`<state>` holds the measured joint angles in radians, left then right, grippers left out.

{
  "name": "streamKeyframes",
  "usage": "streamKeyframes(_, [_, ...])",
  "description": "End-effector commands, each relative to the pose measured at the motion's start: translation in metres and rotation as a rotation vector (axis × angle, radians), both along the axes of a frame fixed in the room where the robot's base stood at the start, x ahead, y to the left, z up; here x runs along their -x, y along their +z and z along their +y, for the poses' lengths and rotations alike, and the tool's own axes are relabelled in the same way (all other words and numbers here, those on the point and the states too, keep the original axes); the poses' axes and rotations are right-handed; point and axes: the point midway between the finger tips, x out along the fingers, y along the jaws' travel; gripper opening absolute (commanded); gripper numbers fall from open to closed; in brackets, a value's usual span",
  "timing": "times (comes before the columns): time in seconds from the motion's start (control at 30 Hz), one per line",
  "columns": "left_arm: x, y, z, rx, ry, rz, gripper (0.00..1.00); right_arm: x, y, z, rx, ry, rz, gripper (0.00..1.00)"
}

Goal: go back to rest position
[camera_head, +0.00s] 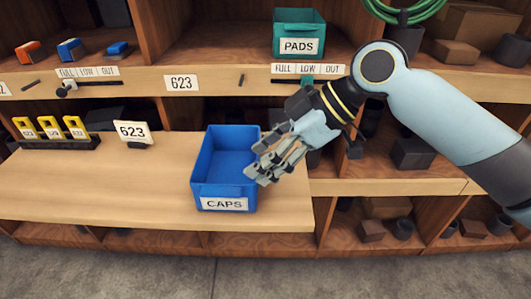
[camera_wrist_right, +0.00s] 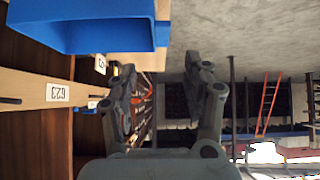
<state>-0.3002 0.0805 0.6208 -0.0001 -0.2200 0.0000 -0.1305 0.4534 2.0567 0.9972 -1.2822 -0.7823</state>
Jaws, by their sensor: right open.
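My right gripper (camera_head: 268,172) is at the right edge of the blue CAPS bin (camera_head: 198,165) in the head view. Its fingers overlap the bin's right wall there; I cannot tell whether they touch it. In the right wrist view the gripper (camera_wrist_right: 170,75) has its fingers spread with nothing between them, and the blue bin (camera_wrist_right: 90,30) is at the upper left. The bin stands upright on the wooden pull-out shelf (camera_head: 90,190), and the part of its inside that shows looks empty. My left gripper is not in view.
A green PADS bin (camera_head: 299,33) stands on the upper shelf behind. A 623 card (camera_head: 132,132) and a holder with yellow tags (camera_head: 52,130) stand left on the pull-out shelf. Dark blocks (camera_head: 415,153) lie in the right compartments. Open floor (camera_head: 200,270) is in front.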

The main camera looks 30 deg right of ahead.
Motion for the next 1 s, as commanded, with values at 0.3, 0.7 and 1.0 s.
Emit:
streamKeyframes(0.3, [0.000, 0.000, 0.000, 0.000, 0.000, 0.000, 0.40, 0.002, 0.003, -0.002, 0.000, 0.001, 0.001, 0.50])
streamKeyframes(0.7, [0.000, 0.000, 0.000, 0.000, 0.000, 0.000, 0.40, 0.015, -0.008, 0.001, 0.023, -0.041, 0.043, 0.50])
streamKeyframes(1.0, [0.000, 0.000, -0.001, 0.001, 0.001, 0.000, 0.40, 0.092, -0.044, -0.012, 0.182, -0.428, 0.257, 0.50])
